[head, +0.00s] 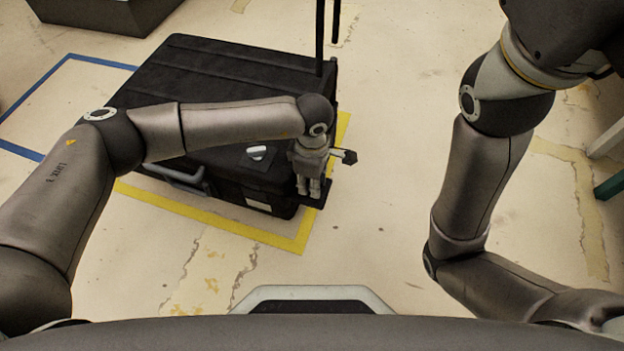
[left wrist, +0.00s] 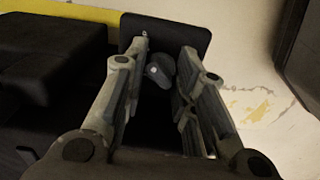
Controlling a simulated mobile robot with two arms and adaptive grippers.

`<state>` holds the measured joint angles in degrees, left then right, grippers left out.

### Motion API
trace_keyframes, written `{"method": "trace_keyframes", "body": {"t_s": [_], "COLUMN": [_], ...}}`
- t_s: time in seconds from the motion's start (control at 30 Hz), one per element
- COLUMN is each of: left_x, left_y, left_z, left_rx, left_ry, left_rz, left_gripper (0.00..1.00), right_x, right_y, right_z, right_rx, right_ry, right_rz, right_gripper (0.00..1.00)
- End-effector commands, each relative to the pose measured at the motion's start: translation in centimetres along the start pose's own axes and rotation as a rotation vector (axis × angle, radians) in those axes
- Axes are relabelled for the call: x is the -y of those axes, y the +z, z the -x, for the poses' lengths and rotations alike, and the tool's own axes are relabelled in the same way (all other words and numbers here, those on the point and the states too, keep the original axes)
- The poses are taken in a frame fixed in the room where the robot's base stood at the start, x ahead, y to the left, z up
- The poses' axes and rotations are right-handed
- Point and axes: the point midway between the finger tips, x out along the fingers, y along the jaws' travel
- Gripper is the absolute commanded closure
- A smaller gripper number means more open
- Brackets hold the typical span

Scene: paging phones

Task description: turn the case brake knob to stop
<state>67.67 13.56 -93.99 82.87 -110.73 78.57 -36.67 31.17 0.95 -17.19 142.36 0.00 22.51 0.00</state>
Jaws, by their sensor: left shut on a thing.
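The black case (head: 215,75) lies on the floor inside a yellow taped outline. A dark plate (head: 322,193) juts out at its near right corner; the left wrist view shows this plate (left wrist: 190,36) too. The brake knob (left wrist: 160,68), dark and rounded with a small pale mark, sits by the plate between my left fingers. My left gripper (head: 308,192) points down at that corner and is shut on the knob; its fingers (left wrist: 162,65) stand on either side of it. In the head view the fingers hide the knob. My right gripper is out of view.
Tall black poles (head: 320,38) rise by the case's far right side. A grey handle (head: 180,179) is on its near side. Yellow tape (head: 250,233) and blue tape (head: 40,88) mark the floor. Another dark case (head: 105,14) stands behind. The floor right of the case is clear.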

Motion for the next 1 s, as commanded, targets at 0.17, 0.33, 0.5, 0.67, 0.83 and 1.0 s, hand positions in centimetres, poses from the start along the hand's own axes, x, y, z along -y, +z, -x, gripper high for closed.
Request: {"method": "trace_keyframes", "body": {"t_s": [0.17,0.33,0.5,0.67,0.83,1.0], "left_x": [-0.1,-0.1,0.0,-0.1,-0.1,-0.1], "left_y": [0.1,0.1,0.0,0.0,0.0,0.0], "left_z": [0.1,0.1,0.1,0.3,2.6,6.3], "left_rx": [0.001,0.000,0.000,0.000,-0.001,0.000], "left_ry": [0.003,0.003,0.002,0.002,0.005,0.006], "left_rz": [-0.003,-0.002,-0.001,-0.001,-0.001,-0.002], "left_gripper": [0.98,0.66,0.66,0.66,0.66,0.66], "right_x": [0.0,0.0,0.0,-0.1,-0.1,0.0], "right_y": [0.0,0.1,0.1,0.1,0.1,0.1], "right_z": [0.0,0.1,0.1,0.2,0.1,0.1], "right_rx": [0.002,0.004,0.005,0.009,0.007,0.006], "right_ry": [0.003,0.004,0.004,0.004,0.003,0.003], "right_rz": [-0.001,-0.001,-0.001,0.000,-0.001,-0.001], "right_gripper": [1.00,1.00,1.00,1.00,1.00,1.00]}}
